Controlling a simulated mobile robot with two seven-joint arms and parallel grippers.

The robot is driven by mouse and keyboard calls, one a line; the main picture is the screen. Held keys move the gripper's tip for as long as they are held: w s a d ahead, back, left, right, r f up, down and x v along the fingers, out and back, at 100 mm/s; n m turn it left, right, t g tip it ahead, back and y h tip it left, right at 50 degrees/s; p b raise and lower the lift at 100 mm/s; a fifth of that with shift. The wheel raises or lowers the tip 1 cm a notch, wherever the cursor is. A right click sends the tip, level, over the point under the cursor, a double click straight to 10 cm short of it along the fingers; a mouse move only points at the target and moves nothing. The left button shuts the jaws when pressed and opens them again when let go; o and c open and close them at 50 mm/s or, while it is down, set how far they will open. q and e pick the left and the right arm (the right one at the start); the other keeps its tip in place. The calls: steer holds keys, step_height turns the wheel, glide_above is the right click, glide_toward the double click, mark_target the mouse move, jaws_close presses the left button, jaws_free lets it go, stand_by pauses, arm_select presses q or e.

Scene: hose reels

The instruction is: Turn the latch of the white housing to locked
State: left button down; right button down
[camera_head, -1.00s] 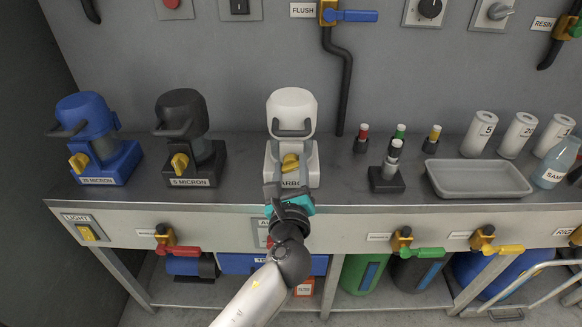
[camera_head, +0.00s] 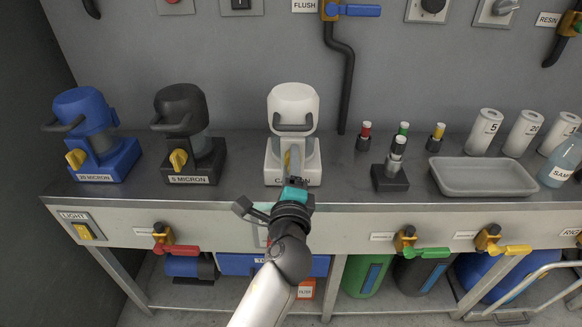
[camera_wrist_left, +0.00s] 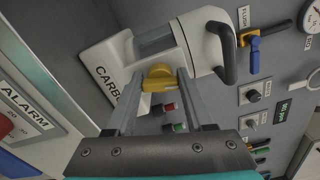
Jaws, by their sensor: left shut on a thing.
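The white housing (camera_head: 292,108) stands on the bench at the middle, with a grey handle across its front and a base label partly hidden by my gripper. Its yellow latch (camera_wrist_left: 160,78) shows between my fingertips in the left wrist view. My left gripper (camera_head: 291,160) reaches up from the bench's front edge and is shut on the latch. The gripper is rolled, with its fingers one behind the other in the head view. My right gripper is not in view.
A blue housing (camera_head: 92,135) and a black housing (camera_head: 185,130) with yellow latches stand to the left. Valves line the bench front.

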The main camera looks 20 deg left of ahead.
arm_select(q)
steer(key=shift+n, duration=0.8)
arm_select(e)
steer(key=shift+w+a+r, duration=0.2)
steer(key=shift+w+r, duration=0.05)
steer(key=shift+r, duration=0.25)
arm_select(q)
steer(key=shift+c, duration=1.4)
jaws_free()
